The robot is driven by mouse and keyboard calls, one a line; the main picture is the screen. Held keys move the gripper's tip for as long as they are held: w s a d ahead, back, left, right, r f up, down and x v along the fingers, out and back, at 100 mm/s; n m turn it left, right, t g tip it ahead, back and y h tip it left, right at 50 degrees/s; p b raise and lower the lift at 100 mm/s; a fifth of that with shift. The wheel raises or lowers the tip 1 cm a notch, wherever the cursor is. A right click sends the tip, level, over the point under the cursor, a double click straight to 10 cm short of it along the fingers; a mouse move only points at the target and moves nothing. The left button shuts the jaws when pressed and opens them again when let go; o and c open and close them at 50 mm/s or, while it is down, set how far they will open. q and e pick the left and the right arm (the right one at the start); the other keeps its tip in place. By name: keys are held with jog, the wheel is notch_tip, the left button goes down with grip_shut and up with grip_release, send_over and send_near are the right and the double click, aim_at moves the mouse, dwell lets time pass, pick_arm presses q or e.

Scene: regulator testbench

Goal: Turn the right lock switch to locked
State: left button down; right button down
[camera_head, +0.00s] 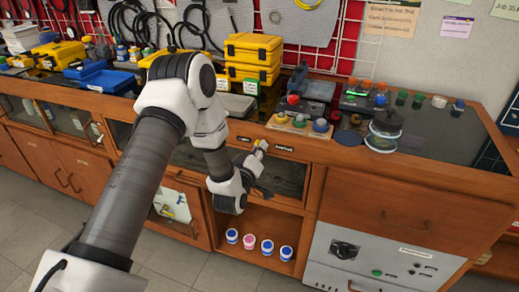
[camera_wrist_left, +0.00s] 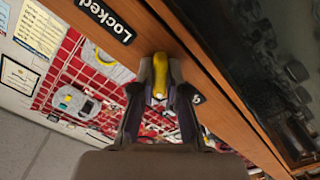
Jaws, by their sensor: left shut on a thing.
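The lock switch (camera_wrist_left: 160,77) has a yellow handle on the wooden front rail of the bench. My left gripper (camera_wrist_left: 162,90) is shut on it, one finger on each side. In the head view the left gripper (camera_head: 260,152) is at the rail, and its fingers hide most of the switch. A black label reading "Locked" (camera_wrist_left: 105,18) is on one side of the switch; it also shows in the head view (camera_head: 284,149), right of the gripper. Another label (camera_wrist_left: 197,99) is mostly hidden behind a finger. My right gripper is not in view.
Below the rail is a glass-fronted drawer (camera_head: 285,177), and under it an open shelf with several small jars (camera_head: 267,247). A grey panel (camera_head: 385,258) with a black knob is at lower right. Yellow cases (camera_head: 253,58) and a board of coloured knobs (camera_head: 300,126) stand on top.

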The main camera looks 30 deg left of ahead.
pick_arm(q)
jog(key=shift+m, duration=0.3)
jog(key=m+p, duration=0.6)
jog(key=m, duration=1.1)
dwell(0.3)
jog(key=c, duration=1.2)
grip_release()
